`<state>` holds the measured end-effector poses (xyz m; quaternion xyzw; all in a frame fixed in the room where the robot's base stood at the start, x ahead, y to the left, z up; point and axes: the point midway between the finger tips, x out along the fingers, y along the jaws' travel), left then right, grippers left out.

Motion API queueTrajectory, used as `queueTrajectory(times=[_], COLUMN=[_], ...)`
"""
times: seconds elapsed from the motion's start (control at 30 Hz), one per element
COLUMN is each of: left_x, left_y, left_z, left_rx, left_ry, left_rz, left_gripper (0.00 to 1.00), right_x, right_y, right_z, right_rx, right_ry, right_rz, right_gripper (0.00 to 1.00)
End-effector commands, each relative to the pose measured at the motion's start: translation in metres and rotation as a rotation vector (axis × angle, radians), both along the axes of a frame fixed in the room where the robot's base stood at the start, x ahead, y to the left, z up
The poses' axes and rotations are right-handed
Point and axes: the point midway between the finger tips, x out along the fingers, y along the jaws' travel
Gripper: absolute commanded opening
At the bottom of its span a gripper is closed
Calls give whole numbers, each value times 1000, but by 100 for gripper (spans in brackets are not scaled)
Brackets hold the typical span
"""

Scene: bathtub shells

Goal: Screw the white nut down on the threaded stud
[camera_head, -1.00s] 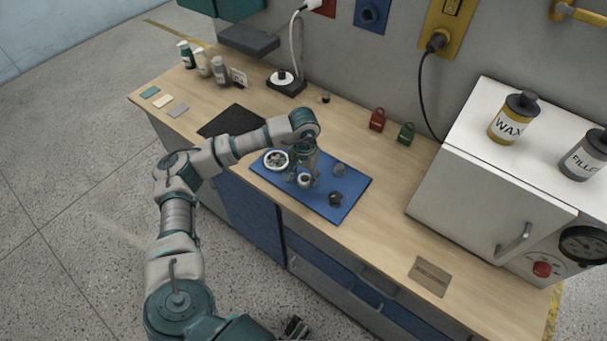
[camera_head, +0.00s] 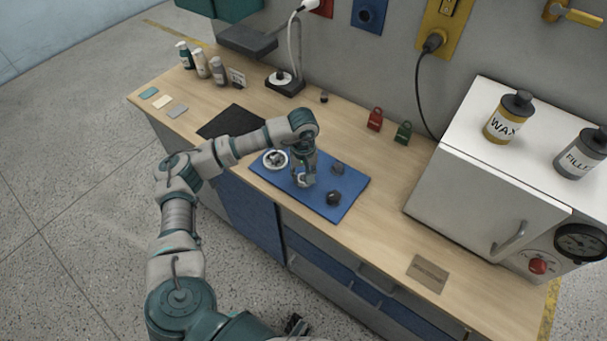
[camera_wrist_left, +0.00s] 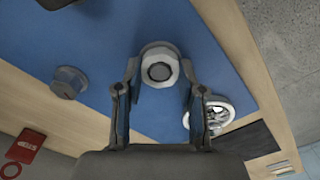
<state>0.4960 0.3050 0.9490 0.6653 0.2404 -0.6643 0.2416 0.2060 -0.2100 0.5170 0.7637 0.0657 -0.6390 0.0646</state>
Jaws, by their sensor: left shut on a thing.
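The white nut (camera_wrist_left: 160,62) sits between the fingertips of my left gripper (camera_wrist_left: 160,84) in the left wrist view. A round grey end, which looks like the threaded stud (camera_wrist_left: 160,72), shows in the nut's hole. How far down the nut sits cannot be told from above. In the head view my left gripper (camera_head: 303,180) points down over the blue mat (camera_head: 325,211), and the nut is mostly hidden by the fingers.
A white spoked handwheel (camera_head: 275,159) lies beside the gripper, and also shows in the left wrist view (camera_wrist_left: 212,114). A grey flanged part (camera_head: 338,169) and a dark knob (camera_head: 333,198) sit on the mat. Red (camera_head: 375,119) and green (camera_head: 403,131) padlocks stand behind.

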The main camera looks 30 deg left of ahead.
Motion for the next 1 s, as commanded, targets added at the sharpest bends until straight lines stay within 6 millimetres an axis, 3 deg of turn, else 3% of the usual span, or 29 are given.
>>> queueTrajectory(times=[1.0], left_x=[-3], left_y=[2], left_z=[-4], left_rx=[2], left_ry=[14], left_rz=[-834], left_gripper=[0], right_x=[-15], right_y=[0], right_z=[-50], right_rx=[0], right_ry=[31], right_rz=[0], right_gripper=[66])
